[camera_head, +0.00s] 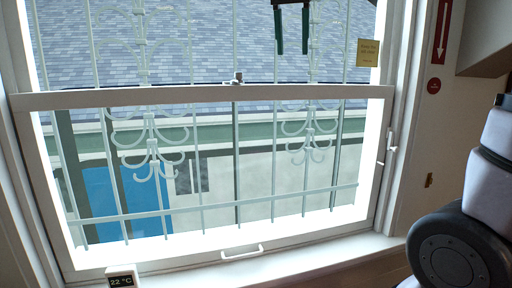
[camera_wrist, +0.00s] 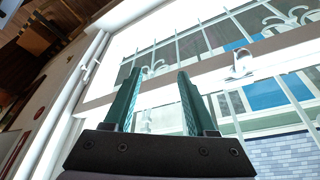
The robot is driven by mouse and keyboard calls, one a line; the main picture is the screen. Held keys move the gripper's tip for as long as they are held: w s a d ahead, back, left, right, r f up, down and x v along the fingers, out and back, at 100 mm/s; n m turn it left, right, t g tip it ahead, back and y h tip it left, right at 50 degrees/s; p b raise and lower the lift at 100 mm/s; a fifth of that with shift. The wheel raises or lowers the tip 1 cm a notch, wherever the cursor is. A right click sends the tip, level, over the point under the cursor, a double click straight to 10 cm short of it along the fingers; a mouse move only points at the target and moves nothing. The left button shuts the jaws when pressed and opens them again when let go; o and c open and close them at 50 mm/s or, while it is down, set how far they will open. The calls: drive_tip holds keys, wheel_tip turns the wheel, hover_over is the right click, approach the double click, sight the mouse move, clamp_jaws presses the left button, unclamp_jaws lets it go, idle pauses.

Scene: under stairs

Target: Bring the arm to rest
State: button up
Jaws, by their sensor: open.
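My gripper (camera_head: 292,30) shows at the top of the head view, its two dark green fingers pointing down and apart in front of the upper part of the window. In the wrist view my gripper (camera_wrist: 157,100) has its two fingers spread with nothing between them. The window (camera_head: 215,97) has a white frame and lies behind the fingers in both views. A metal latch (camera_head: 238,78) sits on its middle rail and also shows in the wrist view (camera_wrist: 240,65). My arm is at the right edge of the head view.
A small display reading 22 °C (camera_head: 122,279) stands at the sill's lower left. A white pull handle (camera_head: 242,252) is on the bottom rail. A yellow note (camera_head: 368,53) is on the upper right pane. Pale bars (camera_head: 273,160) stand outside the glass. A sloped ceiling edge (camera_head: 487,45) is at upper right.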

drive_tip(key=s+d+f+t+y, duration=0.1)
drive_tip(key=s+d+f, duration=0.3)
drive_tip(key=d+f, duration=0.3)
drive_tip(key=s+d+f+t+y, duration=0.2)
drive_tip(key=s+d+f, duration=0.3)
drive_tip(key=d+f, duration=0.3)
drive_tip(key=shift+d+m, duration=0.4)
drive_tip(key=shift+d, duration=0.45)
